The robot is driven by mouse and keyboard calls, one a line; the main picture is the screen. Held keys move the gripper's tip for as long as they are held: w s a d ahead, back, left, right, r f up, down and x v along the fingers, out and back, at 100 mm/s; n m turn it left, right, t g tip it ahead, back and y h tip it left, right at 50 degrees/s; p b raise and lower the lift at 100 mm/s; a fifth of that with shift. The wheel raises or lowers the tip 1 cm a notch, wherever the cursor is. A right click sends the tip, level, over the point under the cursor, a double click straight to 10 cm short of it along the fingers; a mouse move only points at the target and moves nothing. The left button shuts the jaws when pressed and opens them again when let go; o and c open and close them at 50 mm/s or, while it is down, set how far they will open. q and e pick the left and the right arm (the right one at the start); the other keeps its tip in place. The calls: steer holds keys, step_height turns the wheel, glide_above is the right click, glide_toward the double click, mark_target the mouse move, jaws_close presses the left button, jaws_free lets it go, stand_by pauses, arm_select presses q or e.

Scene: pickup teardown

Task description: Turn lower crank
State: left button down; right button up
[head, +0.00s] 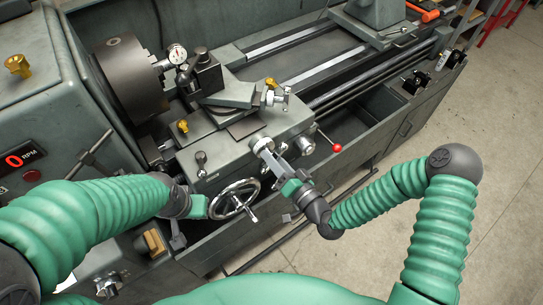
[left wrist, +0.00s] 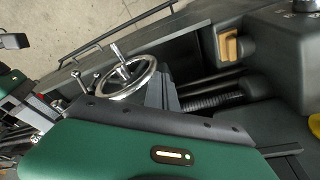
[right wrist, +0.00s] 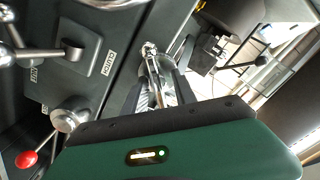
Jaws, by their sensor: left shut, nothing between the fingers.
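The lower crank (head: 274,160) is a bright metal crank on the front of the grey carriage apron (head: 215,160). It also shows in the right wrist view (right wrist: 157,78), running between the two fingers. My right gripper (head: 292,188) comes from the lower right, and its fingers (right wrist: 162,90) sit close on both sides of the crank, closed on it. The fingers hide part of the crank. My left gripper (left wrist: 165,88) is shut and empty beside the chrome handwheel (head: 236,199). The handwheel also shows in the left wrist view (left wrist: 128,80), left of the fingertips.
A red-knobbed lever (head: 336,148) stands out right of the crank; its knob is near the right gripper's body (right wrist: 26,159). The chuck (head: 128,75) and tool post (head: 207,72) are above. Open concrete floor (head: 500,150) lies at right.

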steer(key=shift+w+d, duration=0.15)
steer(key=shift+w, duration=0.15)
steer(key=shift+d, duration=0.35)
steer(key=shift+a, duration=0.55)
jaws_close()
arm_select(q)
steer(key=shift+d+r, duration=0.1)
steer(key=shift+d, duration=0.25)
arm_select(e)
steer(key=shift+d, duration=0.2)
steer(key=shift+m, duration=0.4)
steer(key=m, duration=0.4)
steer(key=shift+w+f, duration=0.1)
steer(key=shift+f, duration=0.05)
steer(key=shift+f+m, duration=0.1)
steer(key=shift+m, duration=1.4)
